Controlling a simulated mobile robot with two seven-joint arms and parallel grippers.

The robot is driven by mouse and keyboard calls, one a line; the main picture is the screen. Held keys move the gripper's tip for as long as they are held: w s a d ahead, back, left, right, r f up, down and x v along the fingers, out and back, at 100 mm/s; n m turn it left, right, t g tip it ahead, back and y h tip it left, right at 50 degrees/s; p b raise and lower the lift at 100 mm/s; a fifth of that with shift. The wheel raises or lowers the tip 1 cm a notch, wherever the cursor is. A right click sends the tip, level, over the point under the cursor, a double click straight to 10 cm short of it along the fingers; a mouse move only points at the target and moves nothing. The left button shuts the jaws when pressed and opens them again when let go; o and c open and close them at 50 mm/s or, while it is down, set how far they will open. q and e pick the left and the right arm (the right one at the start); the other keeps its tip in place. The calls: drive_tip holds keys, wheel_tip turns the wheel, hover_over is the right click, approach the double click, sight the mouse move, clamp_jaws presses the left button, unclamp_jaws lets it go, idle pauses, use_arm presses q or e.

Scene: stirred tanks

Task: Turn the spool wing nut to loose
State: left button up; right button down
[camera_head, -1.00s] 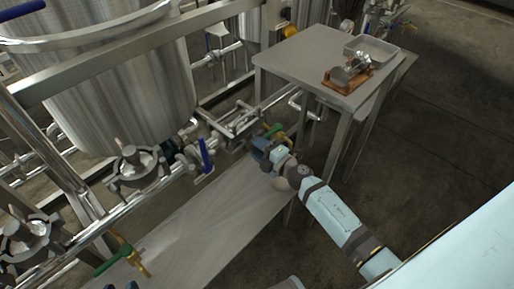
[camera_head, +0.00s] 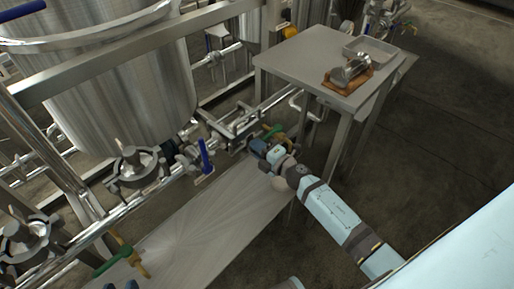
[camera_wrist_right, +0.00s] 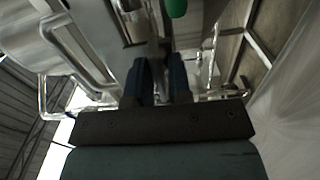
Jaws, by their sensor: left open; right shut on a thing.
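My right gripper (camera_head: 258,148) is at the pipework left of the table, beside a green-handled valve. Its dark blue fingers (camera_wrist_right: 158,82) are shut on a small metal part that I take to be the spool wing nut; the fingers and wrist largely hide it. In the right wrist view a metal pipe piece lies just beyond the fingertips. My left gripper (camera_head: 120,286) shows only its blue fingertips at the bottom left edge. They are apart, with nothing seen between them.
A green handle (camera_head: 273,131) is close to my right gripper and also shows in the wrist view (camera_wrist_right: 176,8). A blue valve handle (camera_head: 205,156) and a pipe clamp (camera_head: 136,168) are to its left. A steel table (camera_head: 300,50) stands at the right.

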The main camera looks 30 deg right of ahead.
use_arm(q)
drive_tip(key=shift+r, duration=0.15)
use_arm(e)
drive_tip(key=c, duration=1.1)
unclamp_jaws()
use_arm(q)
drive_tip(key=shift+s+a+f+g+p, duration=0.3)
drive_tip(key=shift+f+p, duration=0.1)
drive_tip(key=shift+f, duration=0.1)
use_arm(e)
drive_tip(key=v, duration=1.4)
